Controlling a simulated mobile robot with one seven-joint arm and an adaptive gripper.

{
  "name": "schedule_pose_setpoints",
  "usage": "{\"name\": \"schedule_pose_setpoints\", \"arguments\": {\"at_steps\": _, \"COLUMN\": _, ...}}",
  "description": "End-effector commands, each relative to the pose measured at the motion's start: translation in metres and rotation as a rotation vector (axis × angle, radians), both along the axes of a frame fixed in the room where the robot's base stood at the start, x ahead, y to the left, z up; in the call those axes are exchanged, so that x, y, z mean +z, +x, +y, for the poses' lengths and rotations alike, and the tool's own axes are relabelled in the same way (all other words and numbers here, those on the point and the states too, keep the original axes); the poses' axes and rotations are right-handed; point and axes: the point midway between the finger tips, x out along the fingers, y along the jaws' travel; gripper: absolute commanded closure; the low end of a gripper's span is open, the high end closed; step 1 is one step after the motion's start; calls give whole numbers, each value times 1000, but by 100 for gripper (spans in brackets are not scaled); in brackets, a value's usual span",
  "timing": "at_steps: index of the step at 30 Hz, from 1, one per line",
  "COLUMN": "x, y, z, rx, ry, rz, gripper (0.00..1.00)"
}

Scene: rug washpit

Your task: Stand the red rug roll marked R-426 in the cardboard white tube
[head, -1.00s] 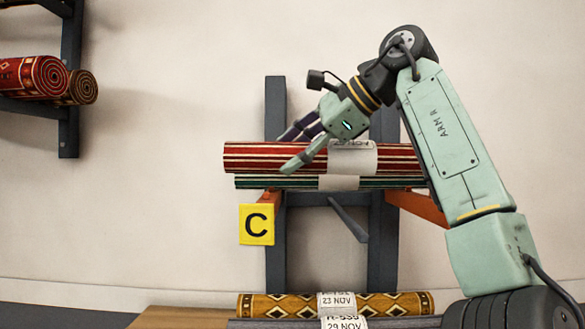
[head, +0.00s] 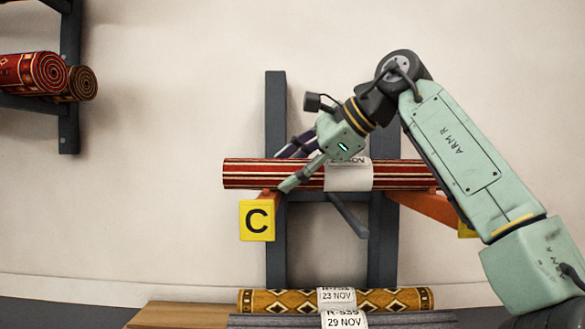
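A red rug roll (head: 270,175) with cream and dark stripes lies level, in front of the rack C arms. Its white label (head: 348,178) is turned mostly upward; only part of a date shows, and I cannot read a number. My gripper (head: 289,172) reaches in from the upper right, near the roll's left part. One pale green finger lies across the roll's front and dark fingers pass behind its top. It appears shut on the roll. The white cardboard tube is not in view.
Rack C has dark posts (head: 276,110), orange arms (head: 425,207) and a yellow C sign (head: 257,221). A yellow patterned roll (head: 270,301) and a grey roll (head: 280,321) lie below. Other rolls (head: 35,73) sit on a rack at upper left. The wall between is clear.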

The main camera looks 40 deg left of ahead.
Motion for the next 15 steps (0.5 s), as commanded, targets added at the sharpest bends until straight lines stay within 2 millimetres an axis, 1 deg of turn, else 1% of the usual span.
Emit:
{"name": "schedule_pose_setpoints", "arguments": {"at_steps": 1, "x": 0, "y": 0, "z": 0, "rx": 0, "ry": 1, "rz": 1, "gripper": 47}}
{"name": "schedule_pose_setpoints", "arguments": {"at_steps": 8, "x": 1, "y": 0, "z": 0, "rx": -1, "ry": 1, "rz": 1, "gripper": 32}}
{"name": "schedule_pose_setpoints", "arguments": {"at_steps": 15, "x": 1, "y": 0, "z": 0, "rx": -1, "ry": 1, "rz": 0, "gripper": 32}}
